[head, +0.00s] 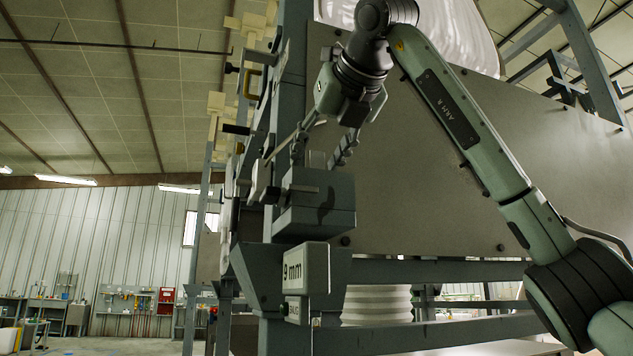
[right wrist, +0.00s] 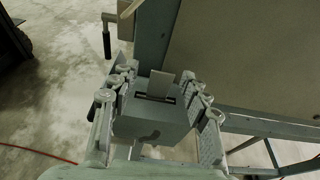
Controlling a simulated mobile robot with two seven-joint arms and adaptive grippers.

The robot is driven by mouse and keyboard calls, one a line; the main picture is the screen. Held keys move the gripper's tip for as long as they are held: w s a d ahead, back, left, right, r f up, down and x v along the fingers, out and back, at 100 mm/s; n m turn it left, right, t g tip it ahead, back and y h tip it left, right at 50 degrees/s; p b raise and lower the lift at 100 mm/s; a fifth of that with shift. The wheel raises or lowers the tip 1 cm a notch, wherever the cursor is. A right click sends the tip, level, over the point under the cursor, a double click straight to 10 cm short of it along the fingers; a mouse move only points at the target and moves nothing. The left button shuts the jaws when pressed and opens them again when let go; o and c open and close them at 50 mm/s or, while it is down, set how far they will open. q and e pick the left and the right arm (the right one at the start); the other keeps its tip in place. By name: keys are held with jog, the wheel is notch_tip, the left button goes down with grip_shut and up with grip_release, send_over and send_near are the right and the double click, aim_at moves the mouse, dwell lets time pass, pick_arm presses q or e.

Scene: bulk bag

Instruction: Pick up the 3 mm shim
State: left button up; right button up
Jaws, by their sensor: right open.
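A grey block-shaped holder (head: 315,212) is fixed on the frame post; in the right wrist view the holder (right wrist: 152,122) has a dark slot in its top. A flat, light grey tab, apparently the shim (right wrist: 160,84), stands up out of that slot; no thickness mark is readable on it. The shim (head: 317,158) shows only as a small pale piece above the holder in the head view. My right gripper (head: 318,152) is above the holder, its open fingers on either side of the tab. The right gripper (right wrist: 160,108) holds nothing. My left gripper is out of view.
A sign reading "9 mm" (head: 306,270) hangs below the holder. A large flat panel (head: 470,170) fills the space behind my right arm. Clamps with dark handles (head: 237,129) line the post's left side. A black handle (right wrist: 106,40) hangs near the left fingers.

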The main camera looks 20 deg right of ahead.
jog(key=shift+w+f, duration=0.15)
jog(key=shift+w, duration=0.3)
grip_shut()
